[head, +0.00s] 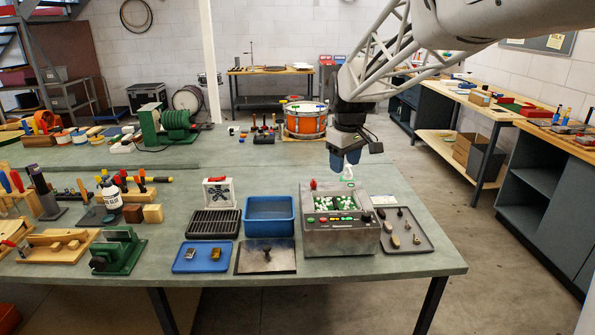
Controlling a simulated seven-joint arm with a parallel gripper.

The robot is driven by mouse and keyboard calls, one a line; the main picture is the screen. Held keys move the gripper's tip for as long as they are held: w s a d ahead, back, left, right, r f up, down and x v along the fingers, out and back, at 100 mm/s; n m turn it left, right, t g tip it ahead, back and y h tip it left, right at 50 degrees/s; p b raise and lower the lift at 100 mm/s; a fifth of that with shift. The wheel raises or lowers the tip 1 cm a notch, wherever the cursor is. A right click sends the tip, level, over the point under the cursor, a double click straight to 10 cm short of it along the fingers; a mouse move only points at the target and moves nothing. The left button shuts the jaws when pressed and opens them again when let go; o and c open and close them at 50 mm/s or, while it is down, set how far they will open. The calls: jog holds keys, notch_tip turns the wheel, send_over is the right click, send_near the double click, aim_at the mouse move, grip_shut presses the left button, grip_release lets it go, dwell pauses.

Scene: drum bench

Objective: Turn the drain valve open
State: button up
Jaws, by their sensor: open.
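A grey box-shaped machine (341,243) stands near the front right of the bench. Its open top holds green and white pieces, and its sloped front has a row of coloured buttons. A small red part (313,184) sticks up at its back left corner; I cannot tell whether it is the drain valve, and I see no other clear valve. My gripper (346,162) points down above the back of the machine, with blue fingers apart and nothing seen between them. A small white and green item (347,174) shows just below the fingers; contact cannot be told.
A blue bin (269,231) and a black slotted rack (213,235) stand left of the machine. A blue tray (202,268) and a dark plate (285,268) lie in front. A grey tray (429,246) with small parts is at the right. An orange drum (306,123) stands behind.

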jog(key=w+a+f+n, duration=0.1)
jog(key=w+f, duration=0.1)
jog(key=w, duration=0.5)
jog(key=w+a+f+n, duration=0.1)
jog(key=w+f+n, duration=0.15)
jog(key=w, duration=0.55)
jog(key=n+g, duration=0.1)
jog(key=n, duration=0.2)
send_over(313, 182)
jog(key=w, duration=0.1)
notch_tip(313, 182, down, 9)
jog(key=shift+w+d+f, duration=0.1)
jog(key=shift+d, duration=0.05)
jog(key=shift+f, duration=0.1)
jog(key=shift+f, duration=3.8)
jog(key=c, duration=0.9)
jog(key=shift+m, duration=0.25)
